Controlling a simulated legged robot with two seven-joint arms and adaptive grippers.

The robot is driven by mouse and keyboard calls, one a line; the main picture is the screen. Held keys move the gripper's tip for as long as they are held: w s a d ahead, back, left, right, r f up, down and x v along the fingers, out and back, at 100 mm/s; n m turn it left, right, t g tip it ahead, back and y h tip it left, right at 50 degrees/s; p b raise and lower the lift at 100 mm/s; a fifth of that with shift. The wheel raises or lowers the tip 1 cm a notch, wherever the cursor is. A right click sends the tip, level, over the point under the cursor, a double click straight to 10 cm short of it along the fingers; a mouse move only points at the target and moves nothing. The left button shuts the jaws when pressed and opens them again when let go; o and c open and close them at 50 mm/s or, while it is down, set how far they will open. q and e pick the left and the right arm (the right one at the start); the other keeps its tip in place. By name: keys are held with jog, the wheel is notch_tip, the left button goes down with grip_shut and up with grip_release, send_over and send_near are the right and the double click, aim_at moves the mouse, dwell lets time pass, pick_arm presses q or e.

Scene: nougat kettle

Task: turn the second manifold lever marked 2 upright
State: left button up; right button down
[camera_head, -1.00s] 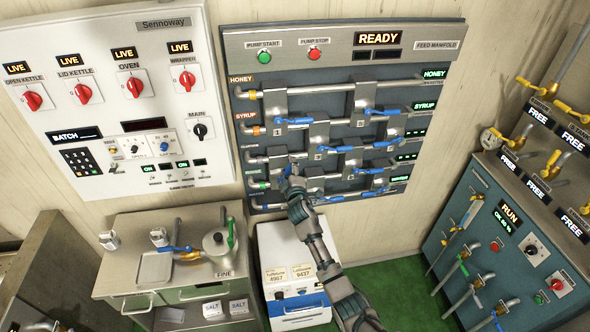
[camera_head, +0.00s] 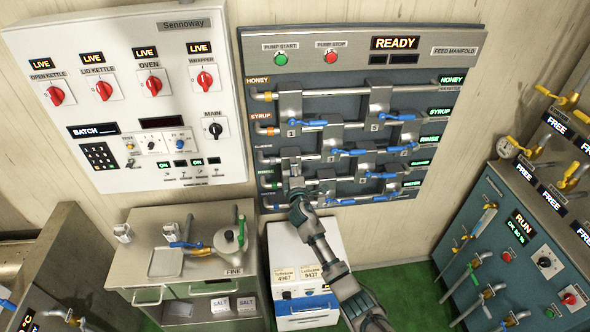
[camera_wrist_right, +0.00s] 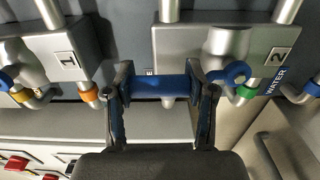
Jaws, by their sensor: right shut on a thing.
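My right gripper (camera_head: 296,183) is at the lower left of the feed manifold (camera_head: 350,90), in front of the valve marked 2. In the right wrist view my gripper (camera_wrist_right: 163,100) is shut on the blue lever (camera_wrist_right: 165,84) between its fingers. The lever's round hub (camera_wrist_right: 235,73) sits by the plate marked 2 (camera_wrist_right: 283,55). The bar runs from there toward the plate marked 1 (camera_wrist_right: 68,60), which is up the panel, so it looks near upright. In the head view the gripper mostly hides this lever. My left gripper is not in view.
Another blue lever (camera_head: 312,123) lies level at valve 1 just above, with further blue levers (camera_head: 350,152) to the right. A white cabinet (camera_head: 300,250) stands below, close under my forearm. A steel counter (camera_head: 140,262) is at the lower left.

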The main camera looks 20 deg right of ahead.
jog(key=shift+a+f, duration=0.2)
jog(key=shift+f, duration=0.1)
jog(key=c, duration=0.6)
grip_release()
jog(key=shift+o, duration=1.2)
jog(key=shift+a+r, duration=0.1)
jog(key=shift+r, duration=0.1)
jog(key=v, duration=1.2)
jog(key=shift+w, duration=0.1)
